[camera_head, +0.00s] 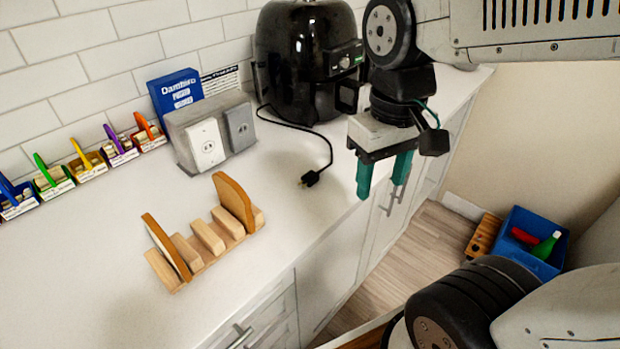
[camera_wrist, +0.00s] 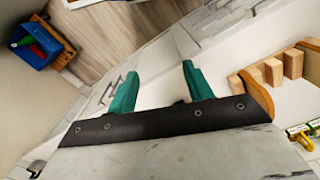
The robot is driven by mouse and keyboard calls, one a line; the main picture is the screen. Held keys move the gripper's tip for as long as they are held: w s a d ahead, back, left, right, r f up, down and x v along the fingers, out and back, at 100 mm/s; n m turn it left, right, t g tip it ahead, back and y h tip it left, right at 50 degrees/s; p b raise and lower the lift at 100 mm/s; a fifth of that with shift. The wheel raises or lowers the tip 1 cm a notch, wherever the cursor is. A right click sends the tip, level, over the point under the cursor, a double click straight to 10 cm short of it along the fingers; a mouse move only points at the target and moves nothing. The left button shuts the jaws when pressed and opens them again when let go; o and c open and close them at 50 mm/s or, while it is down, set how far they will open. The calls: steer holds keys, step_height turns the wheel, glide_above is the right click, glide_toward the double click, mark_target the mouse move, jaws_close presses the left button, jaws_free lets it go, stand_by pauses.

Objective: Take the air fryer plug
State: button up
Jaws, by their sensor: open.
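The black air fryer (camera_head: 308,60) stands at the back of the white counter against the tiled wall. Its black cord (camera_head: 300,127) runs forward over the counter to the black plug (camera_head: 310,179), which lies loose near the front edge. My gripper (camera_head: 381,190) is open and empty, fingers pointing down, to the right of the plug and apart from it, around the counter's front edge. In the wrist view, the green fingers (camera_wrist: 160,70) are spread with nothing held between them. I cannot make out the plug there.
A grey box with outlets (camera_head: 209,132) stands left of the cord. A wooden rack with bread slices (camera_head: 208,240) sits at the front left, also in the wrist view (camera_wrist: 273,72). A blue bin (camera_head: 530,240) is on the floor at right. Counter around the plug is clear.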

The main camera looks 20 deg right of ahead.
steer(key=w+a+f+n+g, duration=0.15)
steer(key=w+f+n, duration=0.35)
steer(key=w+n, duration=0.8)
steer(key=n+t, duration=0.1)
steer(key=n, duration=0.5)
glide_above(310, 175)
steer(key=shift+s+f, duration=0.25)
steer(key=shift+f, duration=0.35)
steer(key=shift+w+r+n+t, duration=0.15)
steer(key=shift+w+n+t, duration=0.2)
steer(key=shift+n, duration=1.15)
steer(key=shift+f, duration=0.45)
step_height(310, 175, down, 7)
steer(key=shift+s+r, duration=0.1)
steer(key=c, duration=1.1)
